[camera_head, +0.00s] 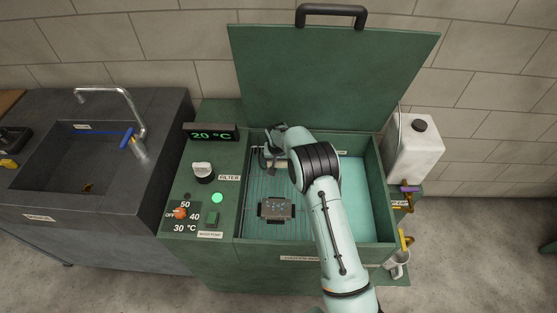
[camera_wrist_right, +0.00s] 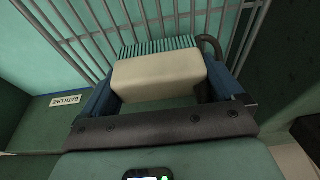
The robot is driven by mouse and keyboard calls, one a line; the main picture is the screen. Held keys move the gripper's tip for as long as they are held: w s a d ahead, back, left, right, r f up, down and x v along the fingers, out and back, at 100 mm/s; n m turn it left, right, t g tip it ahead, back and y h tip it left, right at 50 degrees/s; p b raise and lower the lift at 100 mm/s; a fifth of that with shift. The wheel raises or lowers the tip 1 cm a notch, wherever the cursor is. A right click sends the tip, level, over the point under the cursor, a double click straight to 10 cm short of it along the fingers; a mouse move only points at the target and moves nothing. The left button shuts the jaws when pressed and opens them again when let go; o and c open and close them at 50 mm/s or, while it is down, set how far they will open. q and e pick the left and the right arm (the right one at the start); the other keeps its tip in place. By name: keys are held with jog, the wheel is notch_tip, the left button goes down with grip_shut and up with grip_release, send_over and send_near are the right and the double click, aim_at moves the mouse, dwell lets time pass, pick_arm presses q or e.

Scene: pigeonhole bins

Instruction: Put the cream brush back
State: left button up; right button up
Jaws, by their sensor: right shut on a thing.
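My right gripper (camera_head: 273,152) reaches into the open green wash tank (camera_head: 262,246), over the left part near the back wall. In the right wrist view its two blue fingers stand on either side of the cream brush (camera_wrist_right: 158,75), and it is shut on it. The brush has a cream block and a row of green bristles, which point away from the wrist, towards a metal bar rack (camera_wrist_right: 85,25). I cannot tell whether the bristles touch the bars. In the head view the arm hides most of the brush. My left gripper is not in view.
A dark part (camera_head: 275,208) lies on the tank's grid. A dark curved hose (camera_wrist_right: 212,46) runs close beside the brush. The lid (camera_head: 325,75) stands open behind.

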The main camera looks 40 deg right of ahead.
aim_at(278, 163)
jog(key=shift+f, duration=0.4)
jog(key=o, duration=0.9)
jog(key=shift+o, duration=0.2)
jog(key=shift+r, duration=0.1)
jog(key=shift+p+v, duration=0.35)
jog(key=shift+v, duration=3.5)
